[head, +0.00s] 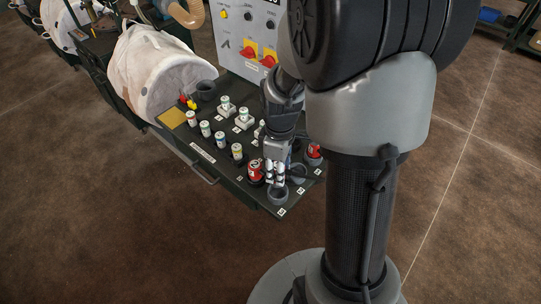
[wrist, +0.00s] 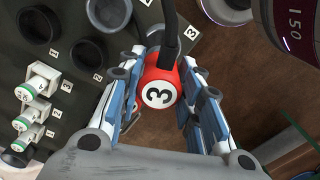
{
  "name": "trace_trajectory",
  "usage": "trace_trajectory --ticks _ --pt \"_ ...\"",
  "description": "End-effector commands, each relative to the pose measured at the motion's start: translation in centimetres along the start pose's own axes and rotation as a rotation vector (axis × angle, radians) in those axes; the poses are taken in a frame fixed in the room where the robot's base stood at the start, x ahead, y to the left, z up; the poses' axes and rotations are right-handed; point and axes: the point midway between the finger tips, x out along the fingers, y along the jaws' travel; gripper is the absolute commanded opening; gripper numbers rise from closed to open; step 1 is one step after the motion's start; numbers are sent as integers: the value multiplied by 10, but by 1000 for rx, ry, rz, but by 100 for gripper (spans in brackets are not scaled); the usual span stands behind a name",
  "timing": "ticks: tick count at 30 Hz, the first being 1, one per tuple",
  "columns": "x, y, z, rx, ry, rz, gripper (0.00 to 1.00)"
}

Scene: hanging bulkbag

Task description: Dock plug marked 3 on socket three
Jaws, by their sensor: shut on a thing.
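The red plug marked 3 (wrist: 159,88) is between the two fingers of my gripper (wrist: 156,105) in the wrist view. Its white number face looks up at the camera, and a black cable runs from it. My gripper is shut on it. In the head view, my gripper (head: 274,178) is low over the panel's front right corner, close above or beside a dark round socket (head: 278,194). I cannot tell whether the held plug touches the panel. In the wrist view, an empty dark socket (wrist: 108,13) lies up and left of the plug, near a label that appears to read 3.
A red plug (head: 255,171) shows left of my gripper and another (head: 313,153) to its right. Several white canisters (head: 220,137) stand on the dark panel (head: 178,133). A control box (head: 248,35) and a pale bag (head: 155,72) are behind. Brown floor lies in front.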

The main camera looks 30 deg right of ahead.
Motion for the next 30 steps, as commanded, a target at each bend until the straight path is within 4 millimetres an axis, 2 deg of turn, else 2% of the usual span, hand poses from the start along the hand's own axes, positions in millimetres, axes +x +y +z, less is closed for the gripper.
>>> trace_trajectory --ticks 8,21,30 --pt "14 0 2 -16 0 0 6" --pt "56 0 2 -15 0 1 6" --pt "57 0 2 -15 0 1 6"
